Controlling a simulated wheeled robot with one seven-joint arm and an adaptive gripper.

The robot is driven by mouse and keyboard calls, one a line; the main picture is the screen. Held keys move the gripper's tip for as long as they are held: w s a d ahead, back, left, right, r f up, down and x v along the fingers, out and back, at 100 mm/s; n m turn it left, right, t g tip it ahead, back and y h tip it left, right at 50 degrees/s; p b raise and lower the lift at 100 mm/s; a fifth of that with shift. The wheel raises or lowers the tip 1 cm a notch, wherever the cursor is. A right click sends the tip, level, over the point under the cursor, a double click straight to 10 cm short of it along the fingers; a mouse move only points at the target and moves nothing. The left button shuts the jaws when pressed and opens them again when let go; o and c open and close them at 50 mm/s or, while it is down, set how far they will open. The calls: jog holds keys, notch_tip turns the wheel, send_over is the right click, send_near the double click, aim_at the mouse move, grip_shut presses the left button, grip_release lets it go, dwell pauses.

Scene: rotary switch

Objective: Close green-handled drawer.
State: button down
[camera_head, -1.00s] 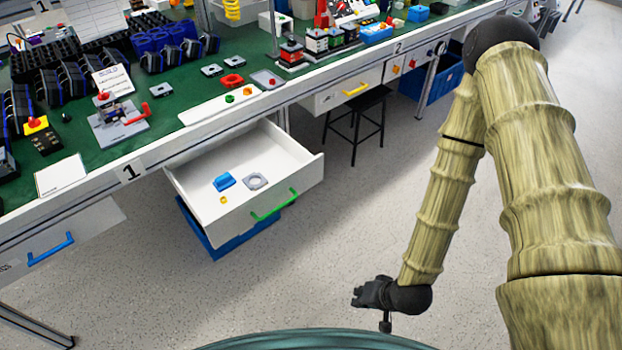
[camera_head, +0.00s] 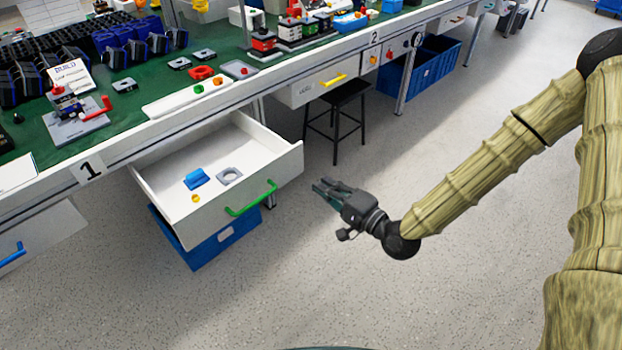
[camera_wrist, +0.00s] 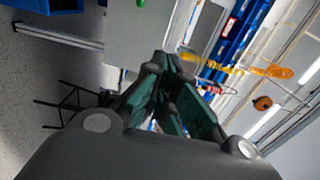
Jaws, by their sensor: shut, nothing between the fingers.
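The white drawer (camera_head: 240,197) under the workbench stands pulled open, with its green handle (camera_head: 251,198) on the front panel. It holds a blue piece (camera_head: 196,179), a grey square part (camera_head: 230,176) and a small yellow piece (camera_head: 195,198). My gripper (camera_head: 322,188) is to the right of the drawer front, apart from it, pointing left. In the wrist view the fingers (camera_wrist: 165,85) are together and empty. A bit of green at that view's top edge may be the handle.
The green-topped workbench (camera_head: 130,112) runs along the back with many parts on it. A blue bin (camera_head: 215,240) sits below the drawer. A black stool (camera_head: 337,115) stands under the bench behind my gripper. The floor in front is clear.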

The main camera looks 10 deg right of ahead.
aim_at(283, 157)
jog(key=b+x, duration=0.1)
jog(key=x, duration=1.2)
jog(key=shift+a, duration=0.1)
